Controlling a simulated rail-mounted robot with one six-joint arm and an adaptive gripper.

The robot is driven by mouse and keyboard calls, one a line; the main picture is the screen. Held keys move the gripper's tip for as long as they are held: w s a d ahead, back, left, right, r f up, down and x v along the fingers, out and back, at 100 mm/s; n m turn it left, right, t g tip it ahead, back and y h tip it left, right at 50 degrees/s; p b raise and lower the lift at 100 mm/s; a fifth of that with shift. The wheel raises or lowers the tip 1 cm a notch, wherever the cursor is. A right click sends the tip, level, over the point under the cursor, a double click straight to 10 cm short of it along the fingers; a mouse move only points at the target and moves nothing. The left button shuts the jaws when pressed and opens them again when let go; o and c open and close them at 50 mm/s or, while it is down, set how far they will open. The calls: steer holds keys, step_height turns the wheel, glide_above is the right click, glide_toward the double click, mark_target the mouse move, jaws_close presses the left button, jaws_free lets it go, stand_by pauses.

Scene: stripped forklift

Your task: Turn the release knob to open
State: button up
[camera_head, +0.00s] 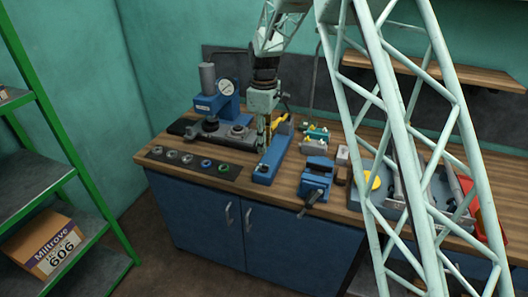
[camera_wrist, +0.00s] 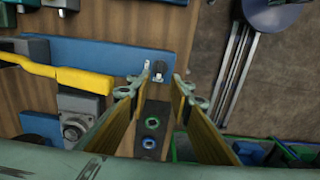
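My gripper (camera_head: 265,148) points down by the fixture in the head view. In the wrist view my gripper (camera_wrist: 164,77) is open, with one fingertip on each side of the knob in the picture. Nothing is between the fingers; contact cannot be told.
A yellow handle (camera_wrist: 60,75) lies close beside the bar. A blue press with a gauge (camera_head: 218,100) and a dark strip with several rings (camera_head: 193,163) stand left. A blue vise (camera_head: 316,180) is right. A green shelf (camera_head: 60,140) stands far left.

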steer(key=shift+r, duration=1.25)
steer(key=s+d+r+m+t+b, duration=0.1)
steer(key=s+d+r+m+b, duration=0.15)
steer(key=s+d+r, duration=0.7)
steer(key=s+d+r+m+t+b, duration=0.1)
steer(key=s+d+r+m, duration=0.45)
steer(key=s+r, duration=0.7)
steer(key=s+d+m+b, duration=0.1)
steer(key=s+d+m, duration=0.1)
steer(key=s, duration=0.9)
steer(key=s+d+f+m+t+b, duration=0.1)
steer(key=s+d, duration=0.4)
steer(key=s, duration=0.7)
steer(key=s+d+f+m+t+b, duration=0.1)
steer(key=s+d+m, duration=0.2)
steer(key=s, duration=0.8)
steer(key=shift+s+d+f+m, duration=0.15)
steer(key=shift+s+d+m, duration=0.25)
